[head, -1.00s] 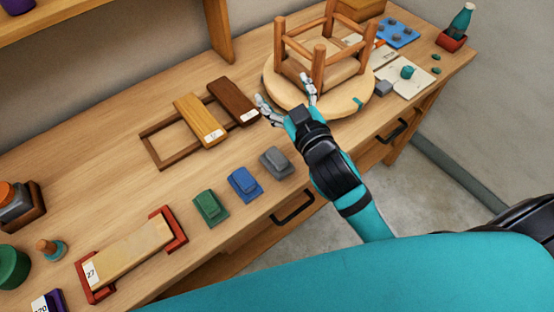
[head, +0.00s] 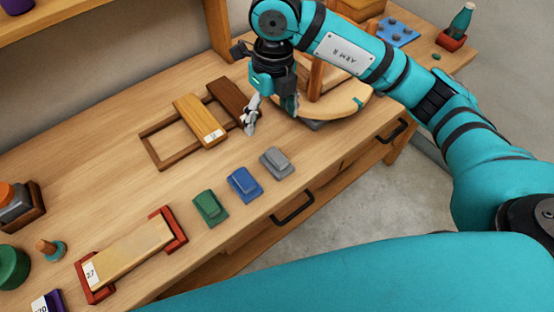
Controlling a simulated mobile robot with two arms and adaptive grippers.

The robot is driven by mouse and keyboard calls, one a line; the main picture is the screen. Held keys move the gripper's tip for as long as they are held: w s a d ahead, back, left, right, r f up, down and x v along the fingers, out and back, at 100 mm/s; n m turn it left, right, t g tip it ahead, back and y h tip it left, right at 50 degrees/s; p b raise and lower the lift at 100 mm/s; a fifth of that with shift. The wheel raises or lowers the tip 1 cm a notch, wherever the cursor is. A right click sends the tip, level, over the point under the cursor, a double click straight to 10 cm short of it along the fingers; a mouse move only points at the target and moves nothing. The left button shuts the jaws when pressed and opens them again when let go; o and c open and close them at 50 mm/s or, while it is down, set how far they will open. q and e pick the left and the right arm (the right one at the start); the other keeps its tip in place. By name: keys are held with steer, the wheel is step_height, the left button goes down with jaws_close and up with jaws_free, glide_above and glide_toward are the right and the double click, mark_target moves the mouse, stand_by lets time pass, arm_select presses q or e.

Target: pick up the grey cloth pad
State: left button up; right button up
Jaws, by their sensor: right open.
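The grey cloth pad (head: 277,162) lies on the bench top, at the right end of a row with a blue pad (head: 244,184) and a green pad (head: 210,207). My right gripper (head: 269,122) is above the bench, just behind the grey pad in the picture. Its fingers point down, apart, with nothing between them. It does not touch the pad, which is in full view. My left gripper is not in view.
A wooden stool frame (head: 316,80) on a round board (head: 345,102) stands behind my right arm, partly hidden. A wooden frame with slats (head: 200,120) lies left of the gripper. A red-ended holder (head: 172,229) is at front left. Bench is clear around the pads.

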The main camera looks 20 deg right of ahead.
mark_target(277, 156)
steer(key=shift+h, duration=0.4)
steer(key=f+p, duration=0.1)
steer(key=f, duration=0.2)
steer(key=d+f+p, duration=0.1)
steer(key=f, duration=0.3)
steer(key=f+p, duration=0.1)
steer(key=f, duration=0.3)
steer(key=shift+w+d+f, duration=0.15)
steer(key=shift+f, duration=0.1)
steer(key=shift+f+p, duration=0.5)
steer(key=shift+p, duration=0.15)
steer(key=f, duration=0.1)
steer(key=f+p, duration=0.1)
steer(key=f, duration=0.1)
steer(key=shift+s+f+p, duration=0.2)
steer(key=shift+f+p, duration=0.1)
steer(key=shift+f, duration=0.45)
steer(key=shift+c, duration=0.2)
steer(key=c, duration=1.2)
step_height(277, 156, up, 9)
steer(key=b, duration=0.2)
steer(key=shift+w+b, duration=0.1)
steer(key=shift+b, duration=0.25)
steer(key=shift+c, duration=0.3)
steer(key=shift+r, duration=0.55)
